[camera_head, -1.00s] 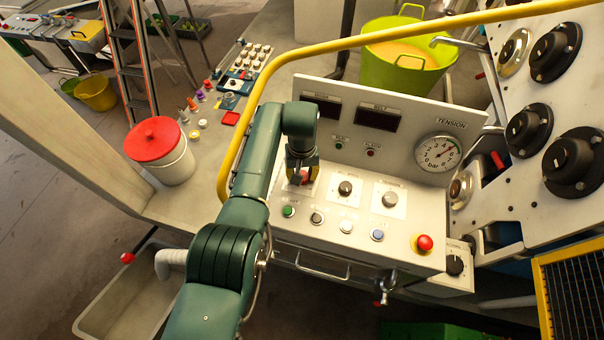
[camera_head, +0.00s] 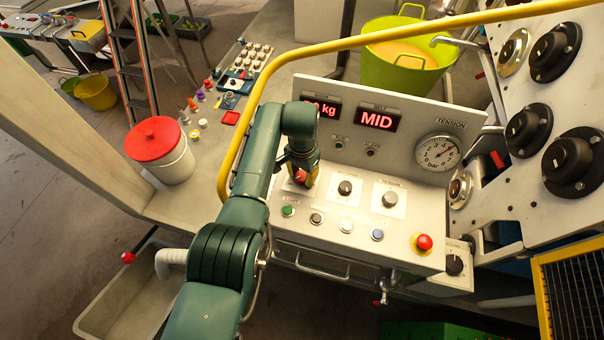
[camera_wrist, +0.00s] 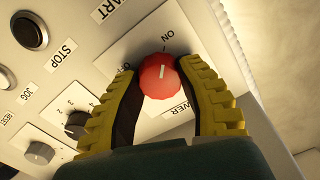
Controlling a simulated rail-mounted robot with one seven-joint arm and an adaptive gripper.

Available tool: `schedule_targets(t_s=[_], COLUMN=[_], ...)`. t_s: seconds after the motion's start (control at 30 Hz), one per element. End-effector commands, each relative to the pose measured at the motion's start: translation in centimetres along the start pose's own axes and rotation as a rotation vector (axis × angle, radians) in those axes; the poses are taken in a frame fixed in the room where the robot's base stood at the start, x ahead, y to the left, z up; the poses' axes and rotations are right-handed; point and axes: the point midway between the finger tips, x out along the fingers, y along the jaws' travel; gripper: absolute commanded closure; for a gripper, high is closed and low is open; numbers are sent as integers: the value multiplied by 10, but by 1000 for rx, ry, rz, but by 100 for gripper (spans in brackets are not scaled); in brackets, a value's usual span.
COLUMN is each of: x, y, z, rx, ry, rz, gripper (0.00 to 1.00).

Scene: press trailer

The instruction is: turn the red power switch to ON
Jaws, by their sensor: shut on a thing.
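The red power switch (camera_wrist: 160,76) is a round ribbed knob on a white plate (camera_wrist: 182,103) with ON, a partly covered OFF and a partly covered POWER label. Its white pointer line points toward the ON mark. My gripper (camera_wrist: 165,85) has its yellow ribbed fingers on either side of the knob and is shut on it. In the head view the red switch (camera_head: 300,176) shows at the left of the panel, partly hidden by my gripper (camera_head: 303,174). The panel displays are lit: one reads MID (camera_head: 377,119), the other shows kg (camera_head: 321,109), its left digits hidden by my arm.
A yellow rail (camera_head: 340,46) arches close above and left of my arm. A tension gauge (camera_head: 438,153) stands behind.

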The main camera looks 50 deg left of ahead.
Motion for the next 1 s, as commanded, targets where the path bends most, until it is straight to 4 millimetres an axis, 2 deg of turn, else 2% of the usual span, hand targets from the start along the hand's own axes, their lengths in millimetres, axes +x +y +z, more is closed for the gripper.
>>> schedule_targets(t_s=[0.03, 0.6, 0.63, 0.77, 1.0], x=[5, 5, 5, 4, 2], y=[0, 1, 1, 0, 0], z=[2, 2, 2, 2, 1], rx=[13, 42, 42, 41, 40], ry=[-4, -6, -6, -5, -2], rz=[1, 1, 1, 1, 0], gripper=[98, 98, 56, 31, 29])
